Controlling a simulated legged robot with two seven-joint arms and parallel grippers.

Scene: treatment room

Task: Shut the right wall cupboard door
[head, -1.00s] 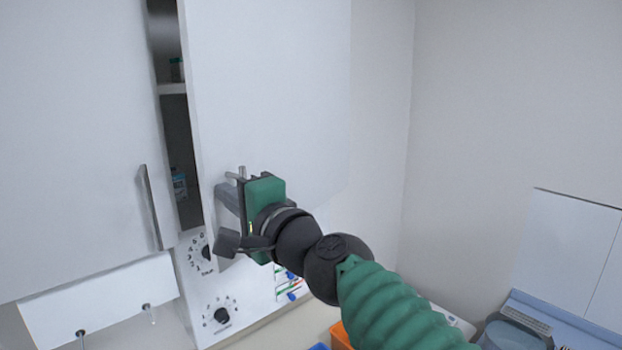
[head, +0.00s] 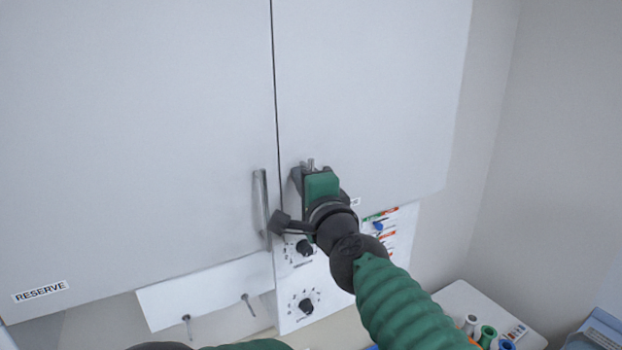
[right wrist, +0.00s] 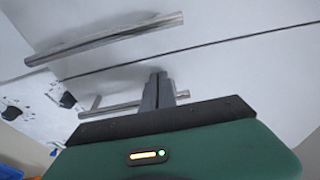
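The right wall cupboard door (head: 375,85) is a plain white panel. It stands about level with the left door (head: 130,130), with only a thin dark seam between them. Its metal bar handle (right wrist: 98,110) shows on both sides of my fingers in the right wrist view; the head view shows only its top end. My right gripper (right wrist: 158,88) has its fingers together, pointing at the door across the handle. They look shut beside or against the handle, not clearly around it. The fingertips' contact with the door is hard to make out. My left gripper is out of view.
The left door has its own bar handle (head: 262,205) close to my right gripper and a RESERVE label (head: 40,291). Below are a white panel with knobs (head: 305,307) and hooks (head: 247,304). Several spools (head: 487,336) stand at lower right.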

